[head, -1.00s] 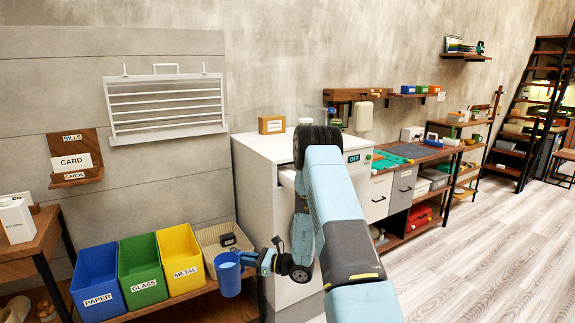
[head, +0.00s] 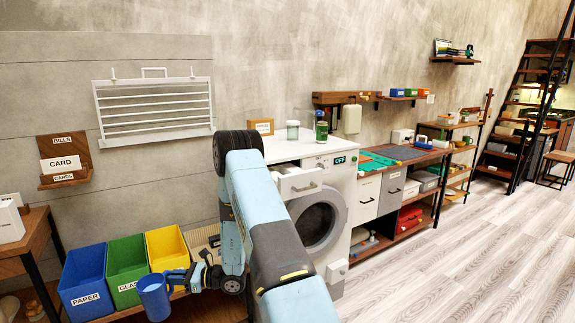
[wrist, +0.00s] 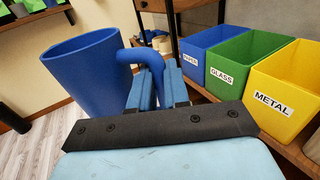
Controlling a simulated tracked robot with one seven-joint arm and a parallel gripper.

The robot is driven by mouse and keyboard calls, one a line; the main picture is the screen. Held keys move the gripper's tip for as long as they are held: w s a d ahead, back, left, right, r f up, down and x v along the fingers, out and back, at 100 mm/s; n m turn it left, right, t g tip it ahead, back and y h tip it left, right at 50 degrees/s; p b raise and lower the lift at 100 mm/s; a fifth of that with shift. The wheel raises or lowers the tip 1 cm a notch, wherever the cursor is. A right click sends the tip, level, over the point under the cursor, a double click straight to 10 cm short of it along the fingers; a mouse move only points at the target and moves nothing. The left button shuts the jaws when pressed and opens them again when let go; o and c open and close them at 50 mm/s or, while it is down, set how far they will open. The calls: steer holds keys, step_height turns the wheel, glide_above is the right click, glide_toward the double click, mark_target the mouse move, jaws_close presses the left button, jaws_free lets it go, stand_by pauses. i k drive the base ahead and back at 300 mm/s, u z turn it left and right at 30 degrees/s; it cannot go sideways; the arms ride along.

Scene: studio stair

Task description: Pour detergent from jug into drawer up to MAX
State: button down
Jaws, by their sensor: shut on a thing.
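A blue jug (head: 154,297) is held by its handle in my gripper (head: 188,279), in front of the bins at the lower left. In the wrist view the jug (wrist: 88,72) stands roughly upright, with the handle between the jaws (wrist: 158,85). Its contents cannot be seen. The white washing machine (head: 345,190) stands right of my arm, with its round door shut. Its detergent drawer (head: 300,183) at the top left of the front is pulled out. The MAX mark is too small to see. The jug is well left of the drawer.
Blue PAPER (head: 84,284), green GLASS (head: 126,270) and yellow METAL (head: 167,248) bins stand on a low shelf close behind the jug. A jar (head: 293,130) and a green bottle (head: 321,129) stand on the machine. The floor at right is clear.

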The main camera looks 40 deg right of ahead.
mark_target(292, 182)
steer(key=u, duration=0.05)
steer(key=k, duration=1.25)
steer(key=u, duration=0.05)
steer(key=i, duration=0.4)
steer(key=z, duration=0.9)
steer(key=i, duration=0.8)
steer(key=z, duration=0.35)
steer(key=k, duration=0.3)
steer(key=z, duration=0.05)
